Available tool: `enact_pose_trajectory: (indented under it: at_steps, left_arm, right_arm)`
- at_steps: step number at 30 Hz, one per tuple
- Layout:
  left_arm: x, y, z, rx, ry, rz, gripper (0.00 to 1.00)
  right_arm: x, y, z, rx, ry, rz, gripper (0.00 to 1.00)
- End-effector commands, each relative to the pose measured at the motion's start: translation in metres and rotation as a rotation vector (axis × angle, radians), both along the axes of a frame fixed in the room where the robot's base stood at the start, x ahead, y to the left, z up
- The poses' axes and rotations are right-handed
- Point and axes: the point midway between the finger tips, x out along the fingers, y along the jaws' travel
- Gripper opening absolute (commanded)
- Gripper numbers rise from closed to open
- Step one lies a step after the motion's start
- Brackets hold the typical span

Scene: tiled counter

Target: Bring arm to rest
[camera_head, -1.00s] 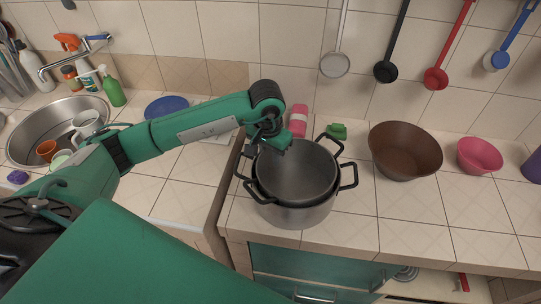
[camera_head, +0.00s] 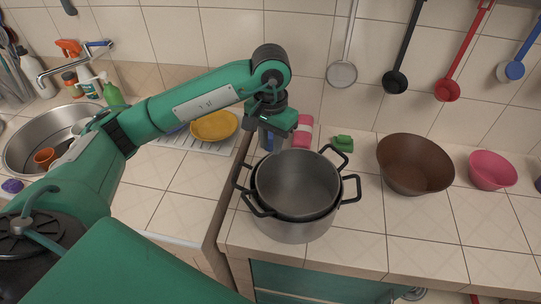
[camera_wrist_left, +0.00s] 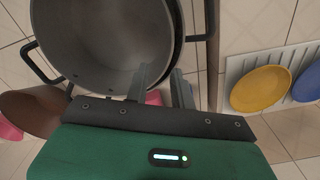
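My left arm comes in from the left, and its left gripper (camera_head: 270,140) points down just behind the pots. In the left wrist view the two fingers of the left gripper (camera_wrist_left: 162,88) stand apart with nothing between them. A grey steel pot (camera_head: 292,230) with black handles stands on the counter, with a second pot (camera_head: 298,178) nested in it. The inner pot (camera_wrist_left: 100,40) fills the upper left of the left wrist view and looks empty. My right gripper is not in view.
A pink object (camera_head: 303,132) and a green item (camera_head: 342,144) are close behind the pots. A brown bowl (camera_head: 414,165) and a pink bowl (camera_head: 491,170) stand to the right. A yellow plate (camera_head: 215,126) sits on a rack at left, by the sink (camera_head: 30,148). Ladles hang above.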

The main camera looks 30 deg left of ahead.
Motion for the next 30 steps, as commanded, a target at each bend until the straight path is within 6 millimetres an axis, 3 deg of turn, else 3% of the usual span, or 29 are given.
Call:
enact_pose_trajectory:
  at_steps: [20, 23, 30]
  left_arm:
    - [0.0, 0.0, 0.01, -0.001, -0.002, -0.001, 0.24]
    - [0.0, 0.0, 0.021, -0.001, -0.003, -0.001, 0.24]
    - [0.0, 0.0, 0.065, -0.001, -0.002, -0.001, 0.24]
  right_arm:
    - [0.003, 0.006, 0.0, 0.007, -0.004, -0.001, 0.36]
    - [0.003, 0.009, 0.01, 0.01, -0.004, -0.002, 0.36]
    - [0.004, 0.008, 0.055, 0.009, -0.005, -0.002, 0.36]
